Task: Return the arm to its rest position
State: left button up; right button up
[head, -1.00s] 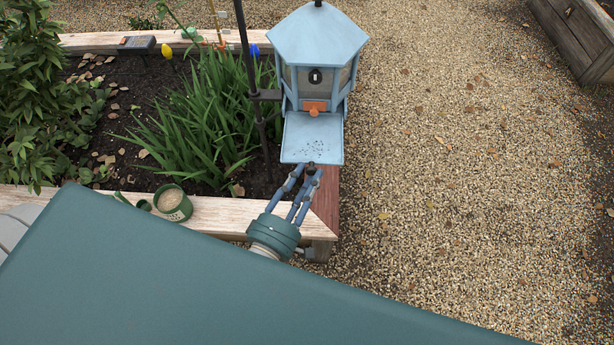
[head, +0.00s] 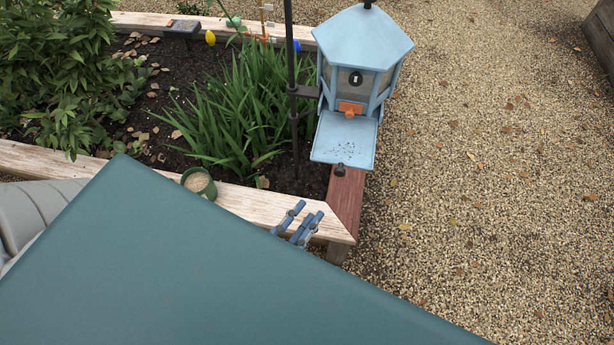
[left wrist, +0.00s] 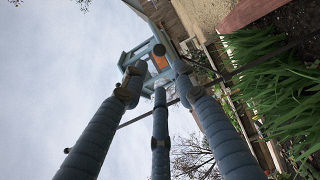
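My left gripper (head: 308,213) shows its blue-grey fingers over the front corner of the raised bed in the head view; its base is hidden behind my own teal body. In the left wrist view its three fingers (left wrist: 155,82) stand apart with nothing between them, so it is open and empty. It is below and apart from the light blue bird feeder (head: 361,45), whose tray (head: 345,139) holds scattered dark seeds. The feeder also shows beyond the fingers in the left wrist view (left wrist: 146,54). My right gripper is not in view.
A green cup (head: 209,190) of pale grain stands on the bed's wooden front edge (head: 250,203). A black pole (head: 290,60) beside the feeder rises from the bed among green leafy plants (head: 235,120). Open gravel (head: 480,190) lies to the right.

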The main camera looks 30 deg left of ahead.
pick_arm(q)
jog(key=s+f+m+g, duration=0.3)
jog(key=f+m+g, duration=0.15)
jog(key=f, duration=1.15)
jog(key=s+f+m+g, duration=0.4)
jog(key=f+m, duration=0.1)
jog(key=f, duration=1)
jog(key=s+a+f+m+g+y, duration=0.1)
jog(key=s+a+f+m+g, duration=0.3)
jog(key=s+f, duration=0.4)
jog(key=s+a+f+m+g, duration=0.4)
jog(key=s+f+m, duration=0.2)
jog(key=s+f, duration=0.2)
jog(key=shift+s+a+f+y, duration=0.2)
jog(key=shift+s+f+y, duration=0.2)
jog(key=shift+f, duration=0.2)
jog(key=shift+g, duration=0.25)
